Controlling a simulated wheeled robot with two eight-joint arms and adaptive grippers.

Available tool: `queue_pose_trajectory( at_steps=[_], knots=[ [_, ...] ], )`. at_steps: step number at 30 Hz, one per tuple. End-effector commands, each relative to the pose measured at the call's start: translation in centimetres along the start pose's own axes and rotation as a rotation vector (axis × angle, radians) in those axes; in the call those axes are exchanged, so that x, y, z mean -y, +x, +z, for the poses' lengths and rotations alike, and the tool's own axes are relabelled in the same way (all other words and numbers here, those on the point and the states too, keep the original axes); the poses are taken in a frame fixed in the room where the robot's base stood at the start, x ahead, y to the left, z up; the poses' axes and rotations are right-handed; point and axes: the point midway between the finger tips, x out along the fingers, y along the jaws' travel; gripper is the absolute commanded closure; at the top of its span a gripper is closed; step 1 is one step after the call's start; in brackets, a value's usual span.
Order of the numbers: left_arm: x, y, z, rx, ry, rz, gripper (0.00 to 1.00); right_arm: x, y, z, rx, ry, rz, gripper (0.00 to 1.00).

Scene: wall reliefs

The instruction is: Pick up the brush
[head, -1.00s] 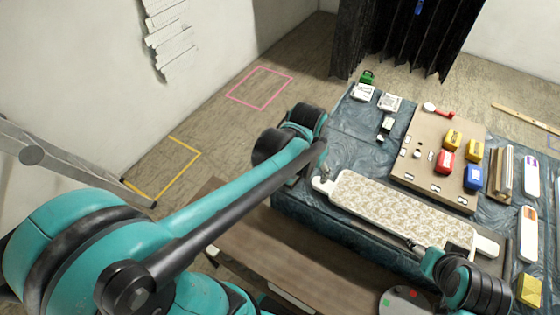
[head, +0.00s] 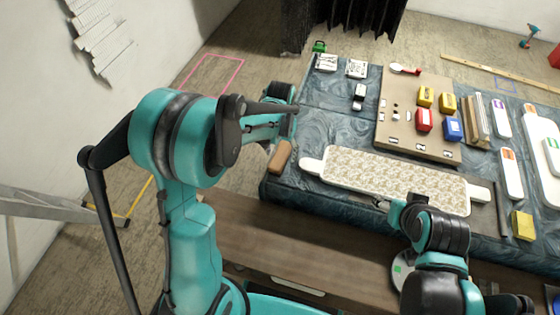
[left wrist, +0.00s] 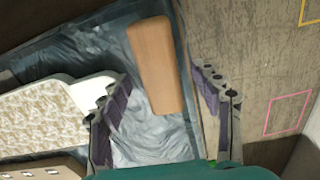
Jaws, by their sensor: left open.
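A brown wooden block-like piece, which I take to be the brush (head: 280,158), lies at the left front corner of the cloth-covered table. In the left wrist view the brush (left wrist: 154,58) lies lengthwise, its plain wooden top facing the camera. Its underside is hidden. My left gripper (head: 270,138) is just above and beside it in the head view. In the left wrist view the left gripper (left wrist: 160,85) is open and empty, its fingers on either side of the brush's line. My right gripper (head: 386,205) is by the table's front edge; its jaws are too small to read.
A patterned padded board (head: 390,180) lies right of the brush. Behind it a brown panel (head: 396,100) carries coloured blocks. A wooden bench (head: 245,225) runs in front of the table. Bare cloth (head: 335,128) lies behind the brush.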

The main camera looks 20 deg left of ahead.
Motion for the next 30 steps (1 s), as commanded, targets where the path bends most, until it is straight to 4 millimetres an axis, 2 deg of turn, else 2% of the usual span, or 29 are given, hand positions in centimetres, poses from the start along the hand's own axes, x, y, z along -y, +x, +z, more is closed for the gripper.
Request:
queue_pose_trajectory(
  at_steps=[1,3,10,11,15,17,26,30],
  knots=[
    [0.0,1.3,0.0,0.0,0.0,0.0,0.36,0.0,0.7,0.5,0.0,0.0,0.0,0.37],
    [0.0,2.0,0.0,0.0,0.0,0.0,0.36,0.0,0.9,0.6,0.0,0.0,0.0,0.37],
    [0.0,2.0,0.1,-0.001,0.0,0.0,0.36,0.0,0.8,0.6,0.0,0.0,0.0,0.37],
    [0.0,2.0,0.1,-0.001,0.0,0.0,0.42,0.0,0.8,0.6,0.0,0.0,0.0,0.37],
    [0.0,2.0,0.0,-0.001,0.0,0.0,0.78,0.0,0.8,0.5,0.0,0.0,0.0,0.37],
    [0.0,2.0,0.0,-0.001,0.0,0.0,0.93,0.0,0.8,0.6,0.0,0.0,0.0,0.37],
    [0.0,1.9,0.0,-0.001,0.0,0.0,0.93,0.0,0.7,0.5,0.0,0.0,0.0,0.37],
    [0.0,1.1,0.0,-0.001,0.0,0.0,0.93,0.0,0.3,0.2,0.0,0.0,0.0,0.37]
  ],
)
